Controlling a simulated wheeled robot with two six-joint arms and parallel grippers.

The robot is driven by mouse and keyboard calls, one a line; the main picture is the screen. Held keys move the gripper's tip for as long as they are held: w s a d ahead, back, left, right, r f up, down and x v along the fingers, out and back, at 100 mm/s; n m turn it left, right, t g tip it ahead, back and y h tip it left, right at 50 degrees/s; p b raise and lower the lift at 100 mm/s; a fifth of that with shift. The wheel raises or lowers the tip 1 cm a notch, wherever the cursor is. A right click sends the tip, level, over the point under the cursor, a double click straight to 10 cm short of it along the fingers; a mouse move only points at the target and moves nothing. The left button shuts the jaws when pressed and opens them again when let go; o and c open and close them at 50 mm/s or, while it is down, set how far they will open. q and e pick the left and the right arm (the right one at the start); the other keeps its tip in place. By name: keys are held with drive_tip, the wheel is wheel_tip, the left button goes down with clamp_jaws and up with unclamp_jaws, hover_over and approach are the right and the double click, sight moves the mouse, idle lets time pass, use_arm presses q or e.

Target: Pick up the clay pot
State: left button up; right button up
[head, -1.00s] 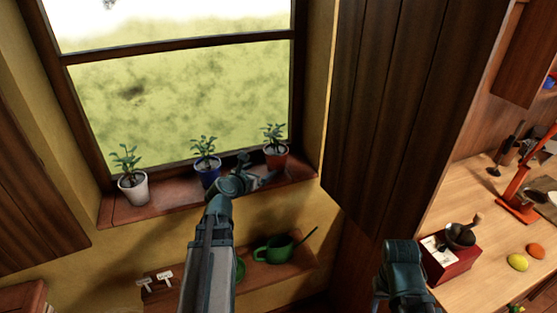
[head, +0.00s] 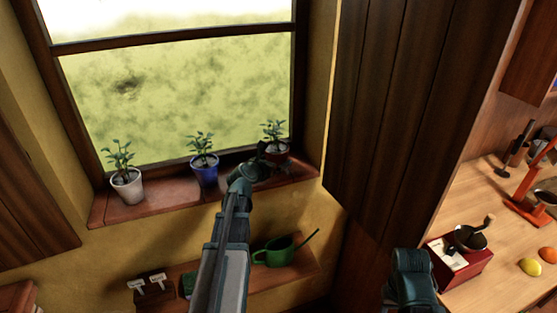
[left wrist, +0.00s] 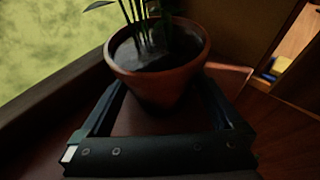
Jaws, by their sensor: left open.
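The clay pot (left wrist: 160,78) is terracotta, holds dark soil and a green plant, and stands upright on the window sill. In the head view the clay pot (head: 278,150) is at the right end of the sill, partly hidden by my left gripper (head: 273,166). In the left wrist view my left gripper (left wrist: 165,105) is open, with one finger on each side of the pot's lower body. I cannot tell whether the fingers touch it. My right arm shows at the lower right of the head view, but its fingers are not visible.
A blue pot (head: 204,173) and a white pot (head: 127,187) with plants stand further left on the sill. A green watering can (head: 278,252) is on the shelf below. The window frame and a dark wooden shutter (head: 400,110) flank the clay pot. A counter is at right.

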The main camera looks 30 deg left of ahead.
use_arm(q)
drive_tip(key=shift+w+f, duration=0.2)
drive_tip(key=shift+w, duration=0.45)
drive_tip(key=shift+s, duration=0.15)
drive_tip(key=shift+c, duration=0.6)
clamp_jaws()
use_arm(e)
drive_tip(key=shift+f, duration=0.15)
use_arm(q)
drive_tip(key=shift+r, duration=0.15)
use_arm(e)
drive_tip(key=shift+w, duration=0.1)
